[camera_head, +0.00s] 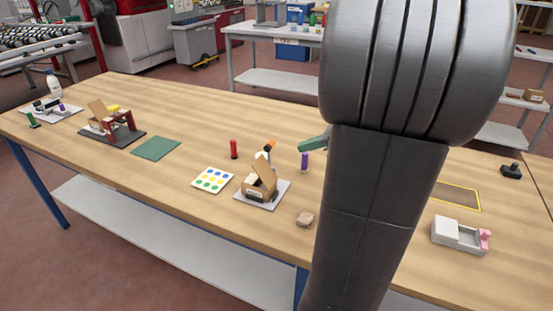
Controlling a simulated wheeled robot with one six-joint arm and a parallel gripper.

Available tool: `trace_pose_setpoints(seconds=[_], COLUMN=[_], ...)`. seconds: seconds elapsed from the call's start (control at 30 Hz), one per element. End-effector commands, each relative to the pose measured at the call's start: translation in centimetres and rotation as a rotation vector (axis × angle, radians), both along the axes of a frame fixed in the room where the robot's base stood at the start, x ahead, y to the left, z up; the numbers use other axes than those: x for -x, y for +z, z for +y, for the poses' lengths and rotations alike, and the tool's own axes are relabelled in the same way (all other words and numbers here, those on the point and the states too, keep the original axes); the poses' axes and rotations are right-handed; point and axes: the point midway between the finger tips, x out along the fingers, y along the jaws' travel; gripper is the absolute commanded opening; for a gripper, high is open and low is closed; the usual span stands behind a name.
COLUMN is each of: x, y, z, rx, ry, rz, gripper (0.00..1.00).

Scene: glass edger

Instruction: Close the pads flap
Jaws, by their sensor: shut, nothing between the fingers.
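A small cardboard box (260,194) stands on a light grey plate near the middle of the table in the head view. Its brown flap (262,172) is raised and tilted, so the box is open. A dark label is on its front, too small to read. A second raised cardboard flap (97,107) shows at the left, on a dark base with a red frame. I cannot tell by reading which one is marked pads. My gripper is not in view; my large dark arm stands in the foreground, right of the middle box, and hides part of the table.
Around the middle box are a red cylinder (234,149), a purple cylinder (305,161), a dotted card (213,180) and a tan lump (305,219). A green mat (156,148) lies left. A white tray (458,236) with a pink part is at right. Bare wood lies between.

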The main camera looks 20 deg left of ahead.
Motion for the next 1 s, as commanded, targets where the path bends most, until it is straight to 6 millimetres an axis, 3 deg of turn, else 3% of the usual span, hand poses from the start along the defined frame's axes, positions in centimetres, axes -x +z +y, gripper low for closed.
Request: trace_pose_setpoints(seconds=[0.6, 0.8, 1.0], x=[-1.3, -1.5, -1.6], y=[-6.2, -7.2, -7.4], z=[9.4, 11.0, 11.3], rx=[0.0, 0.0, -0.001], ry=[0.002, 0.002, 0.0], rz=[0.002, 0.001, 0.0], gripper=[0.0, 0.0, 0.0])
